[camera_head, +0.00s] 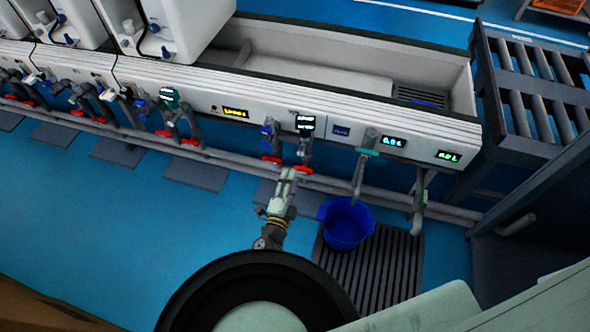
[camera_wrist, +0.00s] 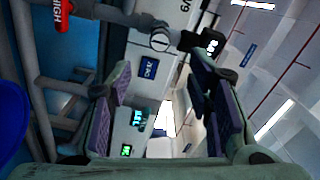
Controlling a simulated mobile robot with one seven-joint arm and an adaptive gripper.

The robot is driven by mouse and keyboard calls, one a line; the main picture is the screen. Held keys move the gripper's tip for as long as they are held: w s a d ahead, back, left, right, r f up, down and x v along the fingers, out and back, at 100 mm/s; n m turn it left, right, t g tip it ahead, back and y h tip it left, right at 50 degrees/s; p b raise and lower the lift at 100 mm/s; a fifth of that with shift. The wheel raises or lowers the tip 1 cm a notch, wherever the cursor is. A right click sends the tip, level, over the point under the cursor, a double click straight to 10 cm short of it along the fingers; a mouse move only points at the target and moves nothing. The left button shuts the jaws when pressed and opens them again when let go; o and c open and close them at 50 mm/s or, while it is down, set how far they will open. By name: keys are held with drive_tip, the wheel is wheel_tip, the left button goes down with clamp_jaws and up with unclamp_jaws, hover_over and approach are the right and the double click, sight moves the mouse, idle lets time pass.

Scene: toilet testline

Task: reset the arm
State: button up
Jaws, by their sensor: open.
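My gripper (camera_head: 287,178) is in front of the white test line, close to the pipe with red-handled valves. In the wrist view my gripper (camera_wrist: 160,95) is open, with its purple-padded fingers apart and nothing between them. Beyond the fingers are a blue label (camera_wrist: 149,68) and a small lit display (camera_wrist: 139,119) on the line's panel. A red handle marked HIGH (camera_wrist: 64,16) is at the top left of the wrist view. In the head view red valve handles (camera_head: 303,169) lie just beyond the fingertips; I cannot tell whether they touch.
A blue bucket (camera_head: 346,226) stands on a dark floor grate (camera_head: 388,270) right of my gripper, below a tap with a teal handle (camera_head: 366,151). White tanks (camera_head: 185,25) stand at upper left. A roller rack (camera_head: 530,90) is at right. Blue floor at left is open.

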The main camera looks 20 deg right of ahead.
drive_tip(key=shift+s+a, duration=0.3)
drive_tip(key=shift+s, duration=0.15)
